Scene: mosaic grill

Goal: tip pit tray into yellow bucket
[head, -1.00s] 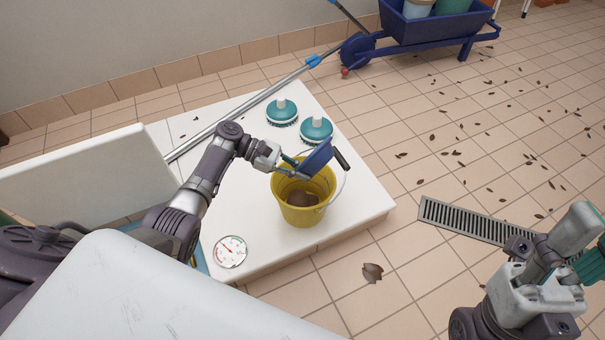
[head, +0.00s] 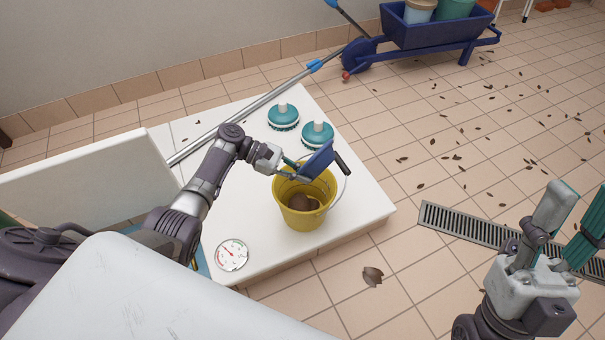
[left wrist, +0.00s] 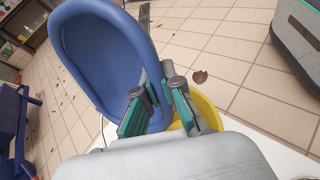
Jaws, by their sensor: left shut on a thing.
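The blue pit tray (head: 317,161) is tilted steeply over the rim of the yellow bucket (head: 306,217). My left gripper (head: 296,171) is shut on the tray's edge. The left wrist view shows the tray's empty-looking blue inner face (left wrist: 95,55), and part of the bucket (left wrist: 208,112) behind my fingers. The bucket stands upright on the white platform, with brown matter (head: 303,203) at its bottom. My right gripper (head: 578,212) is at the lower right with its fingers spread and nothing between them.
Two teal round brushes (head: 283,118) and a dial gauge (head: 232,254) sit on the white platform (head: 355,205). A metal pole (head: 250,112) lies across it. A brown leaf (head: 373,276) and a drain grate (head: 470,225) are on the tiled floor. A blue cart (head: 430,38) stands behind.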

